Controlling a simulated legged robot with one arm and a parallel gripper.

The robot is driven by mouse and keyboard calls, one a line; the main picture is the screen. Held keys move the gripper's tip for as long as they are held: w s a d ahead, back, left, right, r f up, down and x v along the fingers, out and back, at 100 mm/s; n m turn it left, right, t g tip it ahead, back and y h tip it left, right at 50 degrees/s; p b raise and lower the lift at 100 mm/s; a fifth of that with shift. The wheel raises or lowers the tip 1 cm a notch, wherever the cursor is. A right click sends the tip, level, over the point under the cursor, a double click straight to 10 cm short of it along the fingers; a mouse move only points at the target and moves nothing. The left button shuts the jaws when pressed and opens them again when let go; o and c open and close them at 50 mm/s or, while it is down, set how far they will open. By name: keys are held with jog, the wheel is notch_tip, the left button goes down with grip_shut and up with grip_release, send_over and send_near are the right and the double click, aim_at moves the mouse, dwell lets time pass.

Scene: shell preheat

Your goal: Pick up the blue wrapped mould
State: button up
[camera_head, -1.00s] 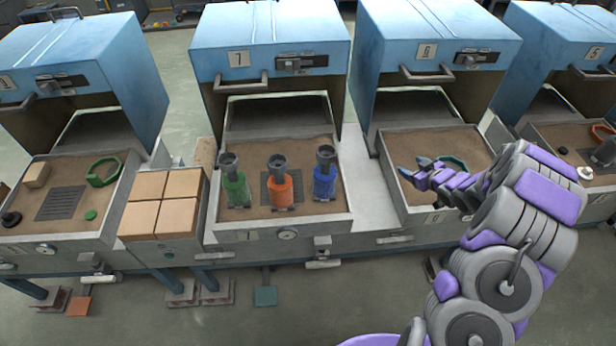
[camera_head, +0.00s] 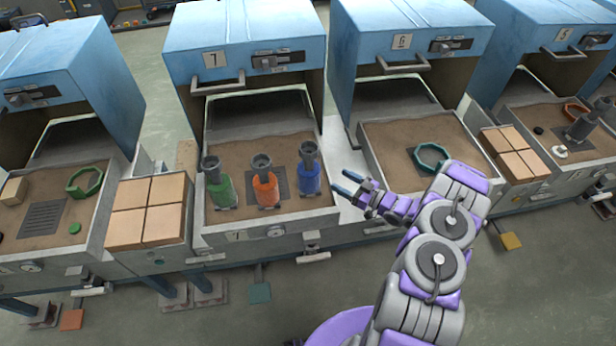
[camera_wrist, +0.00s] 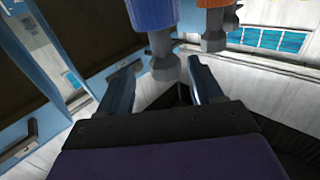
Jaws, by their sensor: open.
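The blue wrapped mould (camera_head: 308,177) stands upright in the sand tray of station 7, at the right end of a row with an orange mould (camera_head: 265,187) and a green mould (camera_head: 217,191). Each has a grey funnel-like top. My gripper (camera_head: 346,182) is open and empty, just right of the blue mould, by the tray's right wall. In the wrist view the blue mould (camera_wrist: 152,14) appears upside down, its grey top (camera_wrist: 163,62) between and beyond the open fingers (camera_wrist: 160,84). The orange mould (camera_wrist: 213,18) shows beside it. I see no contact.
The station 7 tray (camera_head: 270,228) sits under a blue hood (camera_head: 245,35). A stack of tan blocks (camera_head: 148,210) stands left of it. The station 6 tray (camera_head: 385,140) to the right holds a green ring (camera_head: 431,157). More tan blocks (camera_head: 515,152) stand further right.

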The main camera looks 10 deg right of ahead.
aim_at(309, 163)
jog(key=b+x, duration=0.1)
jog(key=x, duration=0.7)
jog(key=shift+w+a+f, duration=0.1)
jog(key=shift+a, duration=0.3)
jog(key=shift+w+a+b, duration=0.3)
jog(key=shift+w+b, duration=0.15)
jog(key=shift+w, duration=0.05)
jog(key=shift+b+x, duration=0.7)
jog(key=shift+x, duration=1.65)
jog(key=shift+d, duration=0.1)
grip_shut()
